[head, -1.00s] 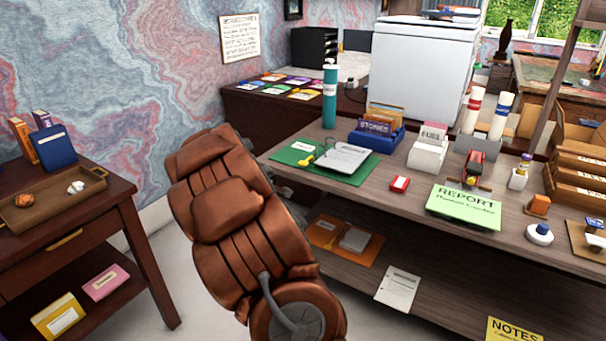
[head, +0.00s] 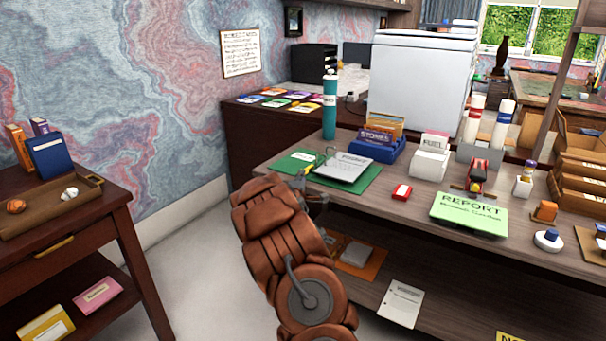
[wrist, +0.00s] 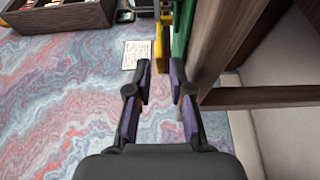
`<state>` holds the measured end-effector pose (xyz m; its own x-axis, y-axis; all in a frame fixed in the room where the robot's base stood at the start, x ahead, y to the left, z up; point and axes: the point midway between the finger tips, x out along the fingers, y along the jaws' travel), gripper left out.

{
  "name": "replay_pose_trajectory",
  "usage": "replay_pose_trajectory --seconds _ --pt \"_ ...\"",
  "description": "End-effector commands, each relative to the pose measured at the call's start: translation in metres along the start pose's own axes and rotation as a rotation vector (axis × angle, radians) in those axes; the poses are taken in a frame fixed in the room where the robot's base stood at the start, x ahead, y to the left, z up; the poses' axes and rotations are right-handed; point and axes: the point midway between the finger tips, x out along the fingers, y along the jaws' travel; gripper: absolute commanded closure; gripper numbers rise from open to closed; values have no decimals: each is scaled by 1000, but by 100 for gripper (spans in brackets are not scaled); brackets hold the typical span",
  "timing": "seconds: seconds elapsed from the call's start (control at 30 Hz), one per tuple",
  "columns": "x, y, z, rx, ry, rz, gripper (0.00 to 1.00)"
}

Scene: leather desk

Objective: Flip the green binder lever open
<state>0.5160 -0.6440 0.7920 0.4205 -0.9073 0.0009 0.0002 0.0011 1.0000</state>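The green binder (head: 286,165) lies on the left end of the long desk (head: 405,222), with a white printed sheet on it. Its small yellow lever (head: 308,168) shows beside the sheet. My gripper (head: 316,192) is at the desk's front left edge, just in front of the binder and partly hidden by my arm. In the wrist view, my gripper (wrist: 160,68) is open and empty, its two purple-padded fingers apart. The green binder edge (wrist: 182,30) and a yellow part (wrist: 159,42), probably the lever, show beyond the fingertips. I see no contact.
Behind the binder stand a teal cylinder (head: 329,108) and a blue card box (head: 376,148). A side table (head: 70,235) stands at left, with open floor between.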

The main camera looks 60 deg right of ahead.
Motion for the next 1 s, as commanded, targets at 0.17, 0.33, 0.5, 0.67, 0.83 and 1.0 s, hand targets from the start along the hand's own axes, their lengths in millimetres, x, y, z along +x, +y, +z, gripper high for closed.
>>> replay_pose_trajectory --seconds 0.17,0.33,0.5,0.67,0.83,1.0 --pt "19 0 0 2 0 -1 79" --pt "33 1 -1 2 1 3 79" --pt "41 -1 0 0 1 -2 79" --pt "44 -1 0 1 1 -2 79" --pt "45 0 0 0 1 -2 79" --pt "45 0 -1 0 1 -1 89"
